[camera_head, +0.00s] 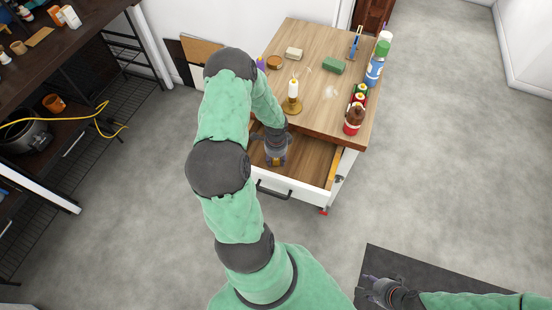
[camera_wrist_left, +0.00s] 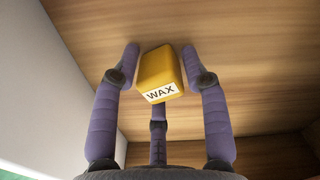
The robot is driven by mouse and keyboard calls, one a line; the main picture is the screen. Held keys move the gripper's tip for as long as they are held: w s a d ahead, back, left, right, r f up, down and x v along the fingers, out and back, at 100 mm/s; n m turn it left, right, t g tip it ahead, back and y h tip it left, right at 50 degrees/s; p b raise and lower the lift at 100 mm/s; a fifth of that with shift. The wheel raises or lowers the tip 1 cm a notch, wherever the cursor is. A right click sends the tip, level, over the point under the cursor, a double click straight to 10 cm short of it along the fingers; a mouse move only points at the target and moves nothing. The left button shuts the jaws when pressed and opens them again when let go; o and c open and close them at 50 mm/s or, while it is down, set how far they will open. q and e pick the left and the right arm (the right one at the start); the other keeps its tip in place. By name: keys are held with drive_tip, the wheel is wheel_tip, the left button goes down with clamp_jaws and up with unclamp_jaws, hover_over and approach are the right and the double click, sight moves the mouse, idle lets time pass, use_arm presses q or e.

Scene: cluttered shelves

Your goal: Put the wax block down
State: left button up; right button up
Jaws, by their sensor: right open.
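The yellow wax block (camera_wrist_left: 160,72), with a white WAX label, is in the left wrist view, low over or on the wooden floor of the open drawer (camera_head: 315,160). I cannot tell whether it touches the floor. My left gripper (camera_head: 275,160) reaches down into the drawer. In the left wrist view its purple fingers (camera_wrist_left: 160,55) stand around the block, with narrow gaps at both sides, so it looks open. My right gripper (camera_head: 368,290) is open and empty at the lower right, above a dark mat.
The wooden cabinet top (camera_head: 315,100) holds a candle (camera_head: 293,92), a green block (camera_head: 333,66), a pale block (camera_head: 294,54), a brown bottle (camera_head: 353,119) and a blue bottle (camera_head: 375,70). The drawer's white front (camera_head: 290,190) is nearest me. Its right part is free.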

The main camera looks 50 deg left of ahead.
idle(0.3)
use_arm(q)
wheel_tip(320, 180, up, 12)
drive_tip(key=p, duration=0.4)
drive_tip(key=shift+r, duration=0.2)
idle(0.5)
